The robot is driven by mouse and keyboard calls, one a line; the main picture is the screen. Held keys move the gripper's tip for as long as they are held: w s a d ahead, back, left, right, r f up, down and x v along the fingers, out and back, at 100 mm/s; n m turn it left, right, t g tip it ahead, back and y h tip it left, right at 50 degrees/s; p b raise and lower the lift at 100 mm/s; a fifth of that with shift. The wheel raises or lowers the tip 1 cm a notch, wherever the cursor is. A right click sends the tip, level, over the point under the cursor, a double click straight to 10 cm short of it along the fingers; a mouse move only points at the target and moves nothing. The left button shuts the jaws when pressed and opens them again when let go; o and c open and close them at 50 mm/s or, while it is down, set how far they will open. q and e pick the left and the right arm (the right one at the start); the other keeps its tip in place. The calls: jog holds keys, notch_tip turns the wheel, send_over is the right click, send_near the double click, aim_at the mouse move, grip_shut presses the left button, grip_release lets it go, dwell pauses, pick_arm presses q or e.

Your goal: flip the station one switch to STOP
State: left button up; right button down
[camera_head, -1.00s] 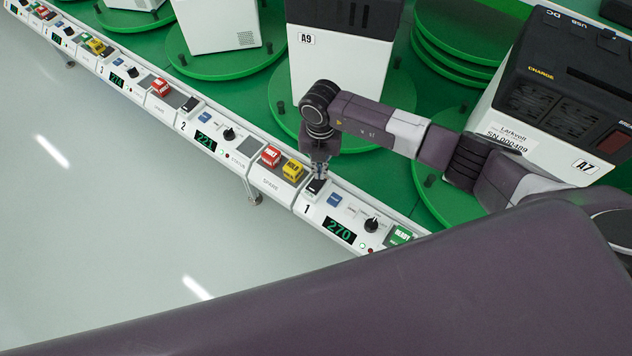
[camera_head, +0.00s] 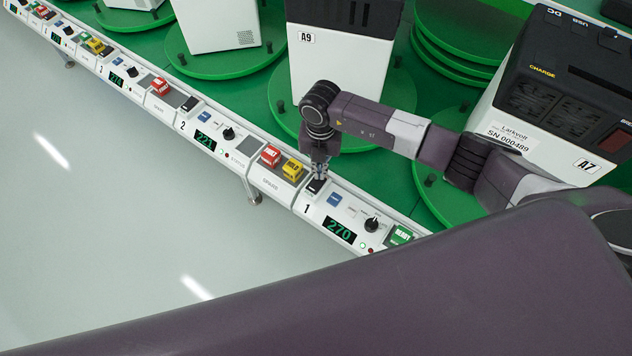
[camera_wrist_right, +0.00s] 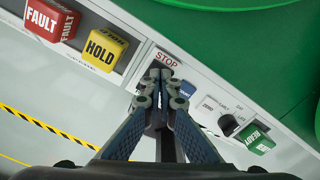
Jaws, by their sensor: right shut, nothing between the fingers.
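The station one panel (camera_head: 309,203) carries a black switch (camera_head: 315,186) beside the number 1. My right gripper (camera_head: 320,174) points down at this switch, with its fingertips right over or against it. In the right wrist view the gripper (camera_wrist_right: 161,77) is shut and empty. A label reading STOP (camera_wrist_right: 166,60) shows just beyond the fingertips. The fingers hide the switch there, so I cannot tell its position or whether they touch it. My left gripper is not in view.
Left of the switch stand a yellow HOLD cube (camera_head: 292,170) and a red FAULT cube (camera_head: 270,156). To its right are a blue tag (camera_head: 334,200), a 270 display (camera_head: 340,230), a black knob (camera_head: 372,223) and a green READY cube (camera_head: 401,235). Unit A9 (camera_head: 340,75) stands behind.

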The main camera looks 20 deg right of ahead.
jog(key=shift+f+b, duration=0.65)
jog(key=shift+f, duration=0.2)
jog(key=shift+r, duration=0.1)
jog(key=shift+r+p, duration=2.75)
jog(key=shift+r, duration=0.75)
jog(key=shift+f, duration=0.15)
